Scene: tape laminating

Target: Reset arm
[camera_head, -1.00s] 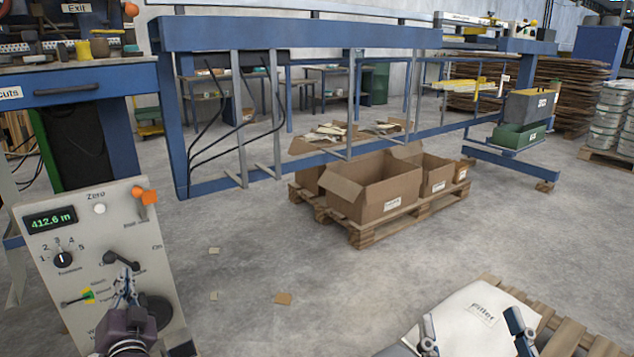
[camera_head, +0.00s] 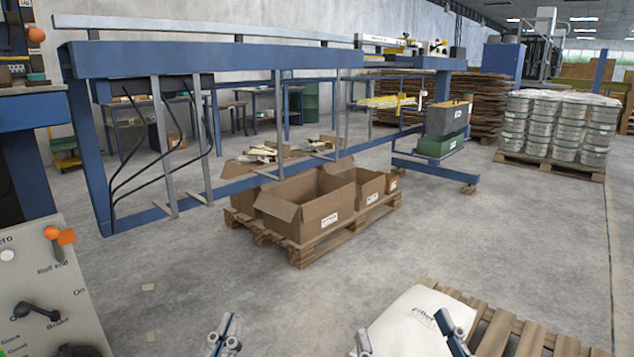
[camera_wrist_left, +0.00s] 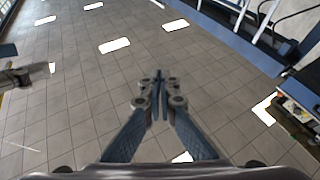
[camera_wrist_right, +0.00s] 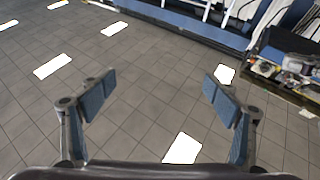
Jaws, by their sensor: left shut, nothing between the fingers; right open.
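My left gripper (camera_head: 225,335) is at the lower middle of the head view, over bare floor and apart from the control panel (camera_head: 45,290). In the left wrist view its blue fingers (camera_wrist_left: 158,85) meet at the tips, shut with nothing between them. My right gripper (camera_head: 405,332) is at the bottom of the head view, in front of a white sack (camera_head: 415,310). In the right wrist view its fingers (camera_wrist_right: 160,92) are wide apart, open and empty. The rest of both arms is hidden below the head view.
A long blue machine frame (camera_head: 250,60) runs across the back, with open cardboard boxes (camera_head: 310,205) on a pallet under it. The sack lies on a wooden pallet (camera_head: 500,325) at lower right. The floor between is mostly clear.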

